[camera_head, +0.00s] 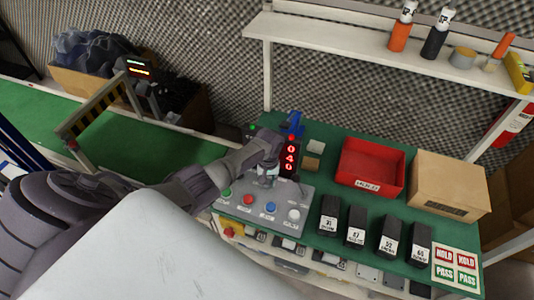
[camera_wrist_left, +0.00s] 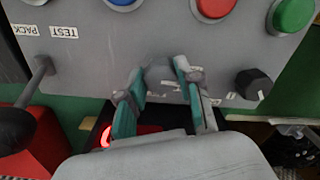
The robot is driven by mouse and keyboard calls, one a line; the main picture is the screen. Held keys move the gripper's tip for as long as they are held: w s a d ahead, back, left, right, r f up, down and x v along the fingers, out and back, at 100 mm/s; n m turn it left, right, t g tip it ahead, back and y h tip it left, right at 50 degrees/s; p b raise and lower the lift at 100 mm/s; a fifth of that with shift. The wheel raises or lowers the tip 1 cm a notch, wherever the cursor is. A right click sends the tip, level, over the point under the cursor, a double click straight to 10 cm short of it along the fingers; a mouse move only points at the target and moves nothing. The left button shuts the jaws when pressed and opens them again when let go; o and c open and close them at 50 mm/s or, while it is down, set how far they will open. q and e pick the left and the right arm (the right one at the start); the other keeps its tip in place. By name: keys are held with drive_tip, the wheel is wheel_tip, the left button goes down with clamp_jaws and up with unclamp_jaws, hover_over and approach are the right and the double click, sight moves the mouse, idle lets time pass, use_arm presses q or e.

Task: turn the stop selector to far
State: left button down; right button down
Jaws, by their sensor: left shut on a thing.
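My left gripper (camera_head: 268,172) reaches down to the back edge of the grey control panel (camera_head: 256,211). In the left wrist view its fingers (camera_wrist_left: 163,88) are closed around a grey knob (camera_wrist_left: 160,74) on the panel (camera_wrist_left: 150,38). This looks like the selector, but the fingers hide most of it and its small label is unreadable, so I cannot tell its setting. A separate black knob (camera_wrist_left: 254,83) sits to the right in that view. A lever (camera_wrist_left: 38,72) stands at the left near the TEST and PACK labels. My right gripper is out of view.
Red, green, blue and white buttons line the panel, including a blue one (camera_head: 270,207). A red digital display (camera_head: 290,155) stands behind it. A red bin (camera_head: 371,166), a cardboard box (camera_head: 449,184) and several black labelled blocks (camera_head: 356,226) are to the right.

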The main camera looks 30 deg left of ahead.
use_arm(q)
drive_tip(key=shift+w+n, duration=0.1)
drive_tip(key=shift+n, duration=0.4)
drive_tip(key=shift+r, duration=0.1)
drive_tip(key=c, duration=0.8)
unclamp_jaws()
drive_tip(key=shift+o, duration=0.2)
wheel_tip(320, 180, up, 12)
